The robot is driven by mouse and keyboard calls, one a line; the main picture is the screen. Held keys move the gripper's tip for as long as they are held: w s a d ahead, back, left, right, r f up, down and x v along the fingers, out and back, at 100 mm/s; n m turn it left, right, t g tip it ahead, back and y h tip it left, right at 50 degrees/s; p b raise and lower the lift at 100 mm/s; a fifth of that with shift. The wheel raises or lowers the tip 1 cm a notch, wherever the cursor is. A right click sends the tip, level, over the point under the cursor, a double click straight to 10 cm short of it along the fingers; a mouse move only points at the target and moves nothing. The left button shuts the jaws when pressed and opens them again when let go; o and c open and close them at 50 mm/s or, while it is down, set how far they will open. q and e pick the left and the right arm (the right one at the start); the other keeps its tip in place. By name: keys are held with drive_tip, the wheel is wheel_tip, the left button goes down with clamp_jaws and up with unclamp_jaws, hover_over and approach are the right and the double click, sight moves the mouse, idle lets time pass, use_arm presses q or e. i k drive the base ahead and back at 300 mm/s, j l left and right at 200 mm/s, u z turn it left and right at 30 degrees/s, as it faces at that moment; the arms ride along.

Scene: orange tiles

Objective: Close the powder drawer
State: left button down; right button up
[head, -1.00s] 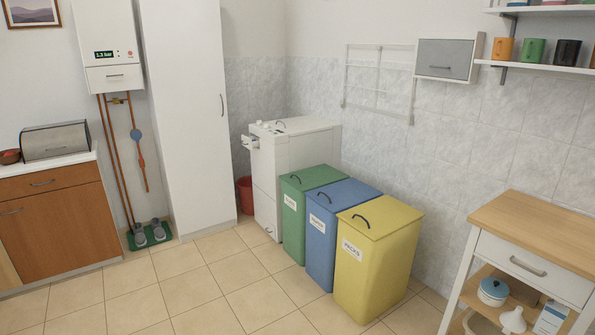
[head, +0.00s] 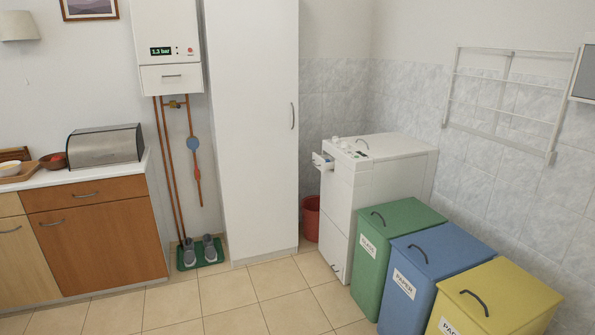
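A white top-loading washing machine (head: 385,172) stands in the corner beyond the bins. Its small powder drawer (head: 323,161) sticks out at the upper left of its front, pulled open. Knobs and a small dark display are on the machine's top near that edge. Neither of my grippers is in the head view.
Green (head: 397,240), blue (head: 433,275) and yellow (head: 498,300) bins stand in a row in front of the machine along the right wall. A red bucket (head: 311,218) is between the machine and the tall white cabinet (head: 252,130). Tiled floor (head: 245,297) is clear in front.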

sight(319, 161)
drive_tip(key=i, duration=2.2)
